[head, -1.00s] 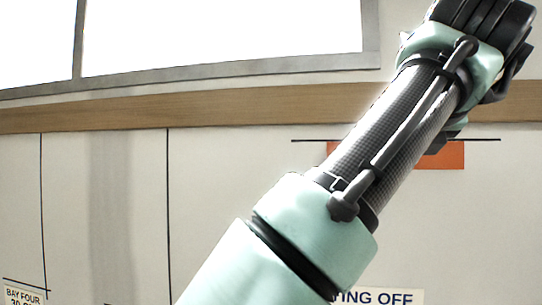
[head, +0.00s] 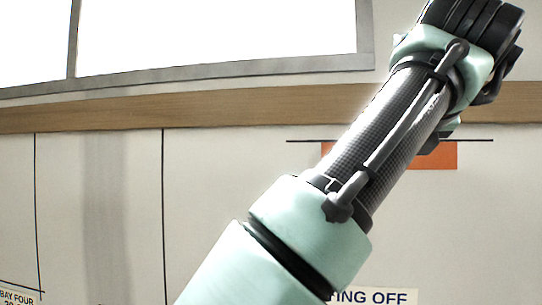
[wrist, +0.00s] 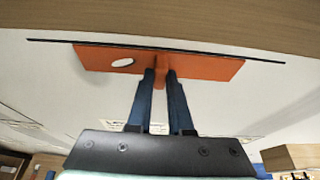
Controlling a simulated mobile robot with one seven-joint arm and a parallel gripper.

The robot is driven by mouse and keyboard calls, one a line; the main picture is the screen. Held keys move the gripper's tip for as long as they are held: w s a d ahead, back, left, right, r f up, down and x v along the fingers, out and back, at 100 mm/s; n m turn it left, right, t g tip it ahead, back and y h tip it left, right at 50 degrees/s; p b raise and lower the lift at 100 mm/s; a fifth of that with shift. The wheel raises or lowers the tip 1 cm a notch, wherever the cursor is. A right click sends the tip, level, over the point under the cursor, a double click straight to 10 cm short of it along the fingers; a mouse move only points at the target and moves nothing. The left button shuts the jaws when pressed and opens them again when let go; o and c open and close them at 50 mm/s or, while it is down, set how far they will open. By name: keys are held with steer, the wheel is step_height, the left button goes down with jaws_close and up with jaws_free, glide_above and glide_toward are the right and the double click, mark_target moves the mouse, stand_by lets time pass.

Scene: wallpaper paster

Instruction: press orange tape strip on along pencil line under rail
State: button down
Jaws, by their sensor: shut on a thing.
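The orange tape strip (head: 440,156) shows on either side of my arm in the head view, just under the dark pencil line (head: 470,140). In the wrist view the strip (wrist: 205,66) is level with the line (wrist: 265,61), its upper edge along it. A pale oval shows near the strip's left end. My gripper (wrist: 161,76) has two blue fingers shut on an orange tab at the strip's middle. In the head view my arm hides the strip's middle and the fingers. I cannot tell whether the strip's whole back touches the wall.
A wooden rail (head: 220,108) runs across the wall above the line, with a window (head: 220,35) over it. Vertical dark lines mark the wall at left. A lettered sign (head: 385,296) is low behind my arm. A brown box-like thing (wrist: 292,158) is at the wrist view's lower right.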

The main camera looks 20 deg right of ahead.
steer(key=c, duration=0.8)
jaws_free()
steer(key=shift+w+d, duration=0.1)
steer(key=shift+w, duration=0.05)
steer(key=shift+o, duration=0.2)
